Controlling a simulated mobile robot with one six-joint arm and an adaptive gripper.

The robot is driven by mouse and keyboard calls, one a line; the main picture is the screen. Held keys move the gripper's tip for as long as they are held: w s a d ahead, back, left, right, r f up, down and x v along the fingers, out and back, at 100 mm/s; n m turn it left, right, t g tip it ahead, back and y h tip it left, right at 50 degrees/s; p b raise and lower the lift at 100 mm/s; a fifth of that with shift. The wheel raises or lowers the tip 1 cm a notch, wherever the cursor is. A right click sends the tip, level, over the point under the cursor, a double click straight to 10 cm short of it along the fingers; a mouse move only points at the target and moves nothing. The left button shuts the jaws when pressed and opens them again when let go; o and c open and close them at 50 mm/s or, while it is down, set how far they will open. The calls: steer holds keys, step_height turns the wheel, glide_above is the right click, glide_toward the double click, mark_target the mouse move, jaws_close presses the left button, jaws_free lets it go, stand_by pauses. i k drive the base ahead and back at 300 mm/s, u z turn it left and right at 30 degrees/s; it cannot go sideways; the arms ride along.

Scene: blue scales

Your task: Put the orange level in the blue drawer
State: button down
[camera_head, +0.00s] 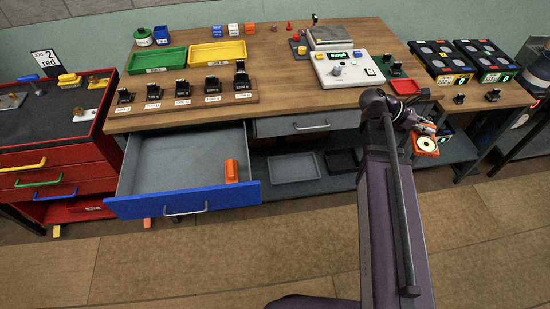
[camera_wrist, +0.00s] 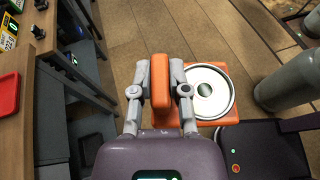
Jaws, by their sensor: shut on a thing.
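My gripper (camera_wrist: 160,95) is shut on the upright orange grip of the orange level (camera_wrist: 162,62), out in the open air right of the desk. The level has an orange plate with a round, ringed disc; in the head view the level (camera_head: 426,146) shows a pale disc with a dark centre. The blue drawer (camera_head: 130,207) is pulled out under the desk's left half, with a grey inside and a metal handle. Another orange piece (camera_head: 231,171) sits inside at its front right. My gripper is well to the right of the drawer, apart from it.
The wooden desk (camera_head: 290,95) carries green and yellow trays, a row of black weights and a scale (camera_head: 347,68). A closed grey drawer (camera_head: 310,123) is beside the blue one. A red cabinet (camera_head: 50,170) stands left. Most of the blue drawer's floor is bare.

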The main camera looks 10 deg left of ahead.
mark_target(173, 179)
steer(key=u, duration=0.05)
steer(key=k, duration=1.3)
steer(key=u, duration=1.25)
steer(key=i, duration=0.9)
steer(key=z, duration=0.15)
